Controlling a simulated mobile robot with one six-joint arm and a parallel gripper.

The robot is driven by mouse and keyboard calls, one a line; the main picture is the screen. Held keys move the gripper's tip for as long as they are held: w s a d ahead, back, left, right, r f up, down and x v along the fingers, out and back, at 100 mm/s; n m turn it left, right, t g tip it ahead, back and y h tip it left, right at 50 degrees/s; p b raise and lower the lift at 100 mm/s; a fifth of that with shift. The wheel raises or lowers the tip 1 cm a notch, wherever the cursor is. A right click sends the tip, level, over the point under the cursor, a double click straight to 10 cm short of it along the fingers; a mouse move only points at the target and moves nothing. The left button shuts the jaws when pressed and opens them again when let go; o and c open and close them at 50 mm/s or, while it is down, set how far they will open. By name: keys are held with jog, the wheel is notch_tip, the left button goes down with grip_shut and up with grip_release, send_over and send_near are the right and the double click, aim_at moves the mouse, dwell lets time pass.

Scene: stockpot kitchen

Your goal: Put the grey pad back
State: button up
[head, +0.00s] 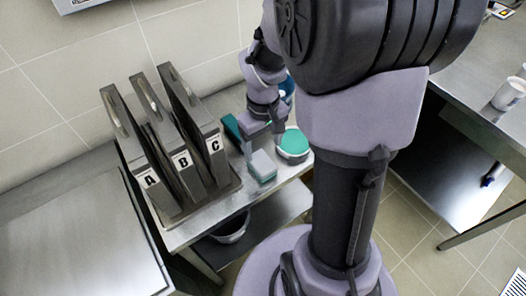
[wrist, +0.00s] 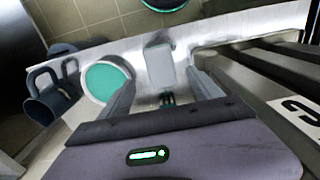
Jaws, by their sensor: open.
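The grey pad (head: 262,163) lies on the narrow metal table in the head view, light grey on top with a teal lower edge. In the wrist view the pad (wrist: 160,66) shows just beyond and between my fingertips. My gripper (wrist: 161,82) is open and empty, its two fingers spread to either side of the line to the pad. In the head view my gripper (head: 262,136) is above the table, just behind the pad. I cannot tell whether a finger touches the pad.
A round, teal-topped container (head: 292,143) stands right of the pad. A rack of upright dark panels labelled A, B and C (head: 212,143) stands to the left. A dark mug (wrist: 48,97) is beyond the container. A bowl (head: 232,228) sits on the lower shelf.

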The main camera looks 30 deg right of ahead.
jog(key=s+a+r+m+t+y, duration=0.1)
jog(key=s+a+r+m+t, duration=0.1)
jog(key=s+a+r, duration=0.3)
jog(key=s+a+r+m+t+y, duration=0.1)
jog(key=s+a+r+m+t, duration=0.1)
jog(key=s+a+r, duration=0.4)
jog(key=a+r+t, duration=0.1)
jog(key=a+r, duration=0.2)
jog(key=r, duration=0.3)
jog(key=shift+a+m+t+p, duration=0.35)
jog(key=shift+m+t, duration=0.05)
jog(key=shift+f+b, duration=0.45)
jog(key=shift+b, duration=0.15)
